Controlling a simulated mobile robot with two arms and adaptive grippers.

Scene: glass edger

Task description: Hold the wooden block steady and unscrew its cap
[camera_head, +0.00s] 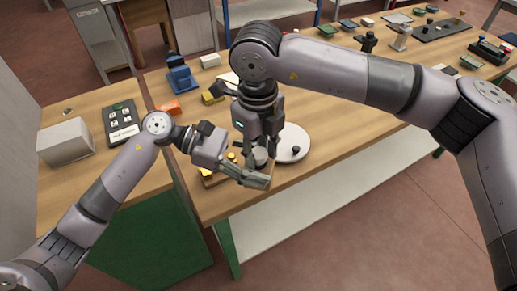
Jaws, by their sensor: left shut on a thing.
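The wooden block (212,180) lies at the near left corner of the long table, with small yellow pieces on top. My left gripper (262,180) reaches in from the left and is shut on the block's near right part, hiding much of it. A light grey, round piece that looks like the cap (261,155) shows at the block's right part. My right gripper (260,148) points down from above, its fingers at this piece. I cannot tell whether its fingers grip the piece.
A white round disc (296,140) with a dark knob lies just right of the grippers. An orange box (168,108), a blue device (181,78) and a yellow object (213,97) stand behind. A white box (65,142) and a dark panel (120,122) sit on the left table.

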